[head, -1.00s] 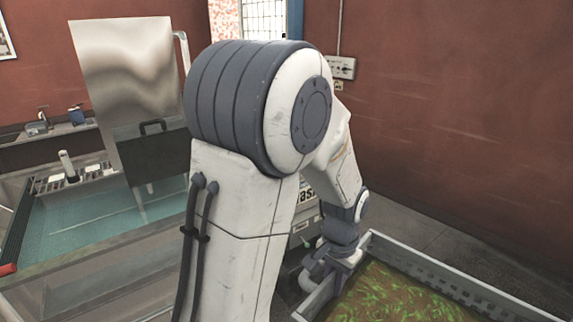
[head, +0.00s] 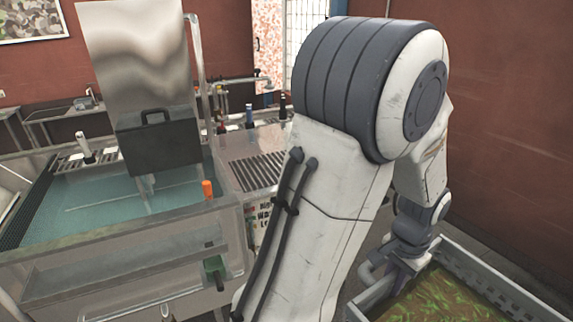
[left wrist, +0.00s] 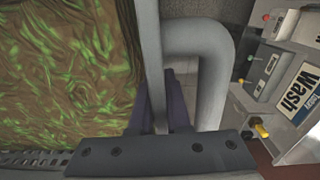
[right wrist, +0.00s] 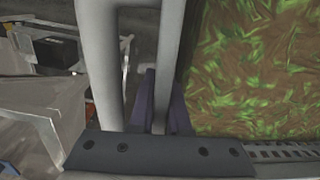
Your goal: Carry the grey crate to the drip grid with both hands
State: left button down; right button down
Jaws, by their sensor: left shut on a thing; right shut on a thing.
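The grey crate (head: 509,289) is at the lower right of the head view, partly cut off, filled with green and brown leafy matter. My left gripper (head: 402,268) is at its near left side. In the left wrist view, the purple fingers of my left gripper (left wrist: 166,105) are shut on the crate's wall (left wrist: 150,60) beside a grey tube handle. In the right wrist view, my right gripper (right wrist: 160,105) is shut on the opposite wall (right wrist: 169,60). A slotted metal drip grid (head: 255,172) lies on the counter, left of my arm.
A water-filled sink (head: 110,200) with a dark grey box (head: 158,145) stands at the left. Taps (head: 250,115) stand behind the grid. An orange-capped item (head: 207,190) is at the sink's corner. A red wall (head: 500,110) closes the right side.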

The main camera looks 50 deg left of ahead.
aim_at(278, 170)
jog(key=u, duration=0.15)
jog(key=i, duration=1.6)
jog(key=u, duration=0.8)
jog(key=i, duration=0.5)
jog(key=u, duration=1.2)
jog(key=i, duration=0.8)
jog(key=u, duration=0.6)
